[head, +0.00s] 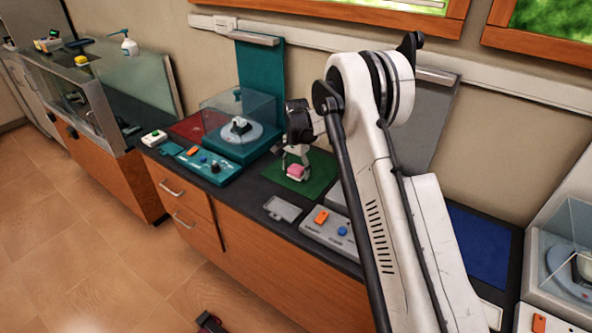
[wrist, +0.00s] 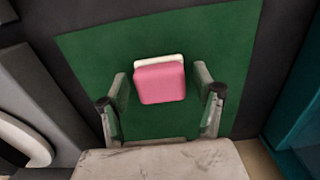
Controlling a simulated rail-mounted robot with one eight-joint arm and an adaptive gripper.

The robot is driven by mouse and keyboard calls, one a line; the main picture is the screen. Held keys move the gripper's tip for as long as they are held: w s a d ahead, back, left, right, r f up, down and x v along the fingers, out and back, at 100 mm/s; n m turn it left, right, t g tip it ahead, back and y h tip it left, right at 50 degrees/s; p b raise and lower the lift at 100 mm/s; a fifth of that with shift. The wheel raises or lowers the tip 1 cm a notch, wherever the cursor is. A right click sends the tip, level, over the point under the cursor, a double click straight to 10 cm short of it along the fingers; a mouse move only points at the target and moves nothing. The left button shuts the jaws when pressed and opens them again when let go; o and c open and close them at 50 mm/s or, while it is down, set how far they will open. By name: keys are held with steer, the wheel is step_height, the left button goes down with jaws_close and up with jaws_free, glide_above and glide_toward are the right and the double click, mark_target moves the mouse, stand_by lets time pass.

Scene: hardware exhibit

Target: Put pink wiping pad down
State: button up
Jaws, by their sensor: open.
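The pink wiping pad (head: 296,170) sits at the green mat (head: 316,186) on the dark counter. In the wrist view the pink pad (wrist: 160,82), with a white strip along its far edge, lies over the green mat (wrist: 105,45). My gripper (head: 295,163) is low over the mat. In the wrist view my gripper (wrist: 162,92) is open, with one finger on each side of the pad and a gap of green showing on both sides. The pad's underside is hidden, but it appears to rest on the mat.
A teal station with a clear cover (head: 240,118) stands left of the mat, with a teal control panel (head: 205,165) in front. A grey panel with orange and blue buttons (head: 332,228) is at the front right. A red mat (head: 190,126) and a blue mat (head: 478,240) lie farther off.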

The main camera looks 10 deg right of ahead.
mark_target(296, 168)
step_height(296, 168, up, 12)
steer(key=f, duration=0.1)
steer(key=s+r+n+t, duration=0.2)
steer(key=s+r, duration=0.8)
steer(key=r, duration=0.4)
steer(key=s+r+n+t, duration=0.2)
steer(key=s+r+n, duration=0.15)
steer(key=s, duration=0.95)
steer(key=s+r+n+t, duration=0.15)
steer(key=s+r, duration=0.25)
steer(key=s, duration=0.9)
steer(key=s+f+n+t, duration=0.1)
steer(key=s+f, duration=0.4)
steer(key=s, duration=0.5)
steer(key=shift+s+f+n+t, duration=0.15)
steer(key=shift+f+n+t, duration=0.15)
steer(key=shift+n, duration=0.5)
steer(key=shift+d, duration=0.1)
steer(key=shift+o, duration=0.8)
